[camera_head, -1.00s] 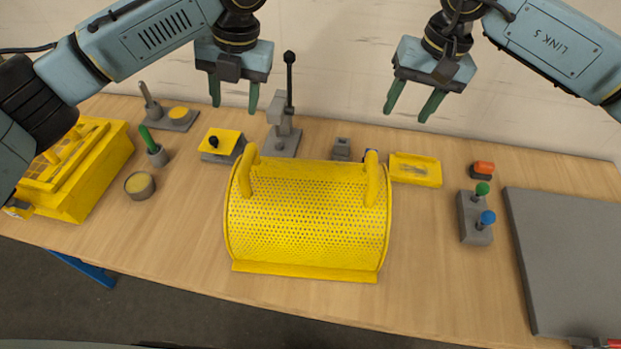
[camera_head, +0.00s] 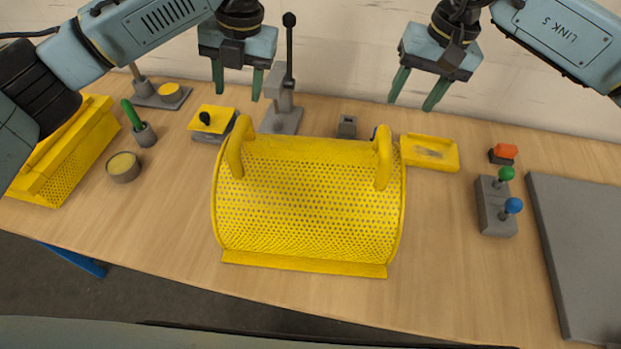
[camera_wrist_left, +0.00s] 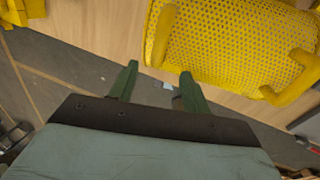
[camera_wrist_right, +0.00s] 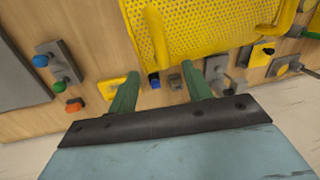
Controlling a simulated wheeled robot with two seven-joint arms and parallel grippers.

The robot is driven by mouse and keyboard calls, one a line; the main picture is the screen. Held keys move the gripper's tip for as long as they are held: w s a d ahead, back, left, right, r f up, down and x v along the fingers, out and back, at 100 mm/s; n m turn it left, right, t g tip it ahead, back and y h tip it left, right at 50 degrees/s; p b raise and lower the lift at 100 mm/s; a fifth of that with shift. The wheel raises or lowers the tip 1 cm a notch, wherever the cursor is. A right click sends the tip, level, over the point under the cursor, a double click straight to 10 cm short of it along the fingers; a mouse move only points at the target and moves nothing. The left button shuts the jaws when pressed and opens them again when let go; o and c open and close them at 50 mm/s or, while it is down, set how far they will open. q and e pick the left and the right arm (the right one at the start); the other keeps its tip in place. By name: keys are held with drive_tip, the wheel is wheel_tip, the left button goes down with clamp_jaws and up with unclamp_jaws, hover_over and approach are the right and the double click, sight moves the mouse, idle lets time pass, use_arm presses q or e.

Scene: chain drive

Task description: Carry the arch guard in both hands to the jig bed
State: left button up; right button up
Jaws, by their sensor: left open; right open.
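The arch guard (camera_head: 310,215) is a yellow perforated curved cover with two upright loop handles, one at each end. It stands on the wooden table in the middle of the head view. My left gripper (camera_head: 237,90) is open and empty, above and behind the guard's left handle (camera_head: 236,147). My right gripper (camera_head: 417,97) is open and empty, above and behind its right handle (camera_head: 383,160). The guard also shows in the left wrist view (camera_wrist_left: 235,45) and in the right wrist view (camera_wrist_right: 205,25), apart from the fingers. The grey jig bed (camera_head: 590,265) appears to be the flat plate at the right.
A grey block with green and blue knobs (camera_head: 495,207) stands between guard and plate. A yellow tray (camera_head: 430,153), a lever press (camera_head: 282,112) and a yellow-topped block (camera_head: 212,120) stand behind the guard. A yellow perforated box (camera_head: 65,160) is at left. The front table strip is clear.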

sight(237, 130)
use_arm(q)
drive_tip(key=a+f, duration=0.1)
drive_tip(key=f, duration=0.7)
drive_tip(key=a+f, duration=0.1)
drive_tip(key=f, duration=0.4)
drive_tip(key=shift+w+a+f, duration=0.1)
drive_tip(key=shift+a, duration=0.2)
use_arm(e)
drive_tip(key=a+f, duration=0.1)
drive_tip(key=f, duration=0.7)
drive_tip(key=a+f, duration=0.1)
drive_tip(key=f, duration=0.4)
drive_tip(key=shift+w+a+f, duration=0.1)
drive_tip(key=shift+a, duration=0.2)
use_arm(q)
clamp_jaws()
use_arm(e)
clamp_jaws()
use_arm(q)
drive_tip(key=shift+w+r, duration=0.15)
drive_tip(key=shift+r, duration=0.05)
use_arm(e)
drive_tip(key=shift+w+r, duration=0.15)
drive_tip(key=shift+r, duration=0.05)
